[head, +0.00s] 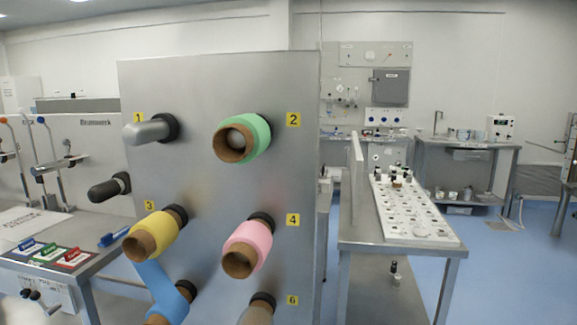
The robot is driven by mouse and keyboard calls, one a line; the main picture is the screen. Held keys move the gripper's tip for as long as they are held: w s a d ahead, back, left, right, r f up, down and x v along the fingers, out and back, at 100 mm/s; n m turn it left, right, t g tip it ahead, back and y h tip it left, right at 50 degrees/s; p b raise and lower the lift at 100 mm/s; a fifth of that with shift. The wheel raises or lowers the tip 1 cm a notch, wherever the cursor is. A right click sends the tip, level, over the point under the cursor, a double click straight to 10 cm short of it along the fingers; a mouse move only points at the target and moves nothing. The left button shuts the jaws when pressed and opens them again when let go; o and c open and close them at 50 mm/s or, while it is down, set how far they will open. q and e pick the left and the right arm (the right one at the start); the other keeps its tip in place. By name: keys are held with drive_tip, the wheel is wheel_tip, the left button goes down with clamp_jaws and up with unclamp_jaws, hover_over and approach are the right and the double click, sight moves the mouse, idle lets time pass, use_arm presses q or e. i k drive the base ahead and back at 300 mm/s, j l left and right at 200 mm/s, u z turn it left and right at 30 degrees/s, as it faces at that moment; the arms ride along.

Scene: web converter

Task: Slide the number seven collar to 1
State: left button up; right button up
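An upright grey metal panel (205,90) fills the middle of the head view, with yellow number plates and spindles. The plate marked 1 (138,118) is at upper left, beside a bare grey spindle (147,131) with a black ring at its base. Spindle 2 carries a green roll (257,138) on a brown core, 3 a yellow roll (168,222), and 4 a pink roll (252,240). A blue roll or strip (163,286) with a brown end is below. Plate 6 (292,300) is at the bottom edge. No plate marked seven shows. Neither gripper is in view.
A black rounded knob (104,190) sticks out left of the panel. A table with small coloured boxes (50,253) and a blue marker (113,237) is at left. A metal bench with a white board (412,215) of small parts stands at right. Blue floor lies beyond.

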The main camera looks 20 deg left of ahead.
sight(66, 142)
drive_tip(key=u, duration=2.05)
drive_tip(key=i+j+z, duration=0.2)
drive_tip(key=i+j, duration=0.95)
